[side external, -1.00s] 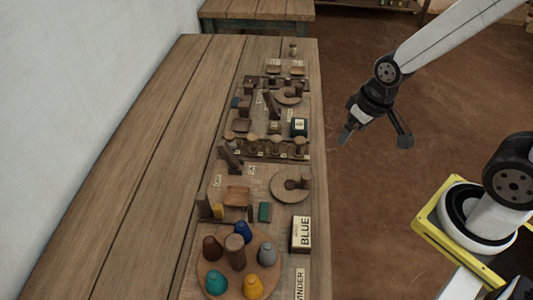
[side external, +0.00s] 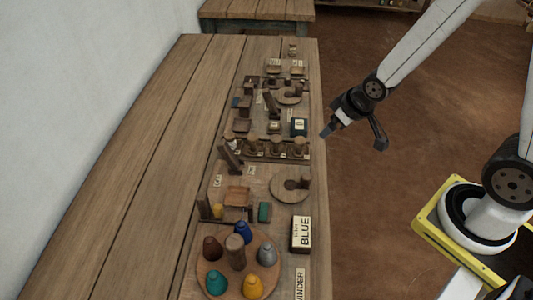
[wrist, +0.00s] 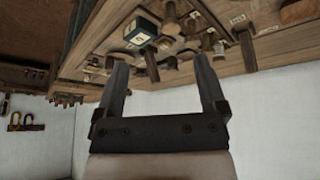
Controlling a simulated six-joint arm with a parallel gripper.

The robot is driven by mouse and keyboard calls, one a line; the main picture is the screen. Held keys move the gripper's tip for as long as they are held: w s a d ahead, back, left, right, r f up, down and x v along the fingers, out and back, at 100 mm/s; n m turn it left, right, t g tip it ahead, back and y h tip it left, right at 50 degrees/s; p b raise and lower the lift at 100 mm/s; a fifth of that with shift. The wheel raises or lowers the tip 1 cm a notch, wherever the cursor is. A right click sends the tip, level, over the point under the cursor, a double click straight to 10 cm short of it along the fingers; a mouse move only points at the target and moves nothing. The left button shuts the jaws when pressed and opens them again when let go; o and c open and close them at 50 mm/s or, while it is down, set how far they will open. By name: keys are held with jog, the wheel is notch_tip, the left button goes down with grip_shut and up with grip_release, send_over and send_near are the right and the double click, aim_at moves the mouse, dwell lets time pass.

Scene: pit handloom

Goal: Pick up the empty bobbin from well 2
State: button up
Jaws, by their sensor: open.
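A dark rack (side external: 270,154) with several wells runs across the workbench's right part in the side view. Wooden bobbins, one of them this bobbin (side external: 277,142), stand upright in it. The well labels are too small to read, so I cannot tell which is well 2 or which bobbin is empty. My gripper (side external: 354,138) hangs just off the right edge of the bench, beside the rack, open and empty. In the wrist view my gripper (wrist: 160,58) shows its two fingers spread apart, with the bench and bobbins beyond them. Nothing is between the fingers.
The left half of the bench (side external: 130,190) is clear.

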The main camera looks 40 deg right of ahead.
aim_at(277, 138)
jog(key=shift+w+a+f+n+t+y, duration=0.55)
jog(key=shift+w+f+t+y, duration=0.35)
jog(key=shift+w+f, duration=0.25)
jog(key=shift+w+a+f+n+t+y, duration=0.5)
jog(key=shift+w+f+t+y, duration=0.2)
jog(key=shift+w+f+t, duration=0.5)
jog(key=shift+w+a+f+n+t+y, duration=0.55)
jog(key=shift+w+f+t+y, duration=0.3)
jog(key=shift+f, duration=0.45)
jog(key=shift+x, duration=1.35)
jog(key=shift+w, duration=0.1)
jog(key=shift+x, duration=2.5)
grip_shut()
